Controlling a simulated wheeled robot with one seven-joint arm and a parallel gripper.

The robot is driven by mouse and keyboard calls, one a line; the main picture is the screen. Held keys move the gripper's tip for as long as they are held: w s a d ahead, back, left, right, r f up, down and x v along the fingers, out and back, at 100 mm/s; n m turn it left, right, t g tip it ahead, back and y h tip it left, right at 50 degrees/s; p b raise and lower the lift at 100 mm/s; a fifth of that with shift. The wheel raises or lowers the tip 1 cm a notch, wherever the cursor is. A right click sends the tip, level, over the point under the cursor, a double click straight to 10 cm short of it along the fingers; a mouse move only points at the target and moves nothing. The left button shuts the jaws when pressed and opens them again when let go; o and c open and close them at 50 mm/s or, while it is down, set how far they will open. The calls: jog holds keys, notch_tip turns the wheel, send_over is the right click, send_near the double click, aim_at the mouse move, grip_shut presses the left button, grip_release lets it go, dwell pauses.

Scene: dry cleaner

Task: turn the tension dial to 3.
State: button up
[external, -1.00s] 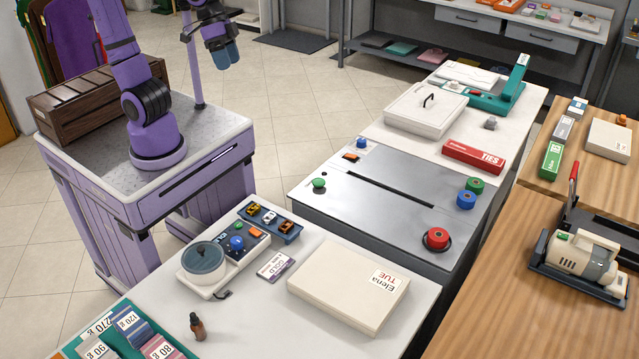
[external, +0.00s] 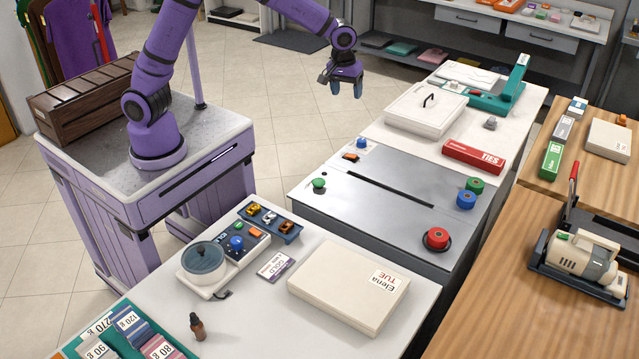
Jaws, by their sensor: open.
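My gripper (external: 346,89) is open and empty, pointing down in the air beyond the steel-topped unit. I cannot read any label naming the tension dial. One blue knob (external: 361,142) sits at the far left corner of the steel top (external: 405,205), next to an orange rocker switch (external: 350,157). Another blue knob (external: 236,242) is on the small machine with a round grey lid (external: 203,257) on the near white table. My gripper is apart from both knobs. Their settings and numbers are too small to read.
The steel top has a long dark slot, a green button (external: 319,184), a red round knob (external: 437,238), and blue (external: 466,199) and green (external: 475,184) round pieces. A lidded white box (external: 425,108) and red TIES box (external: 473,156) lie beyond. The steel top's middle is clear.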

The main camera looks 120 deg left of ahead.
jog(key=a+f+n+g+y, duration=0.15)
jog(key=a+f+n, duration=0.25)
jog(key=a+f, duration=0.7)
jog(key=n+g, duration=0.3)
jog(key=n, duration=0.1)
send_near(362, 140)
jog(key=shift+t, duration=0.25)
jog(key=x, duration=0.9)
jog(key=shift+s+f, duration=0.15)
jog(key=shift+s, duration=0.1)
jog(key=c, duration=0.9)
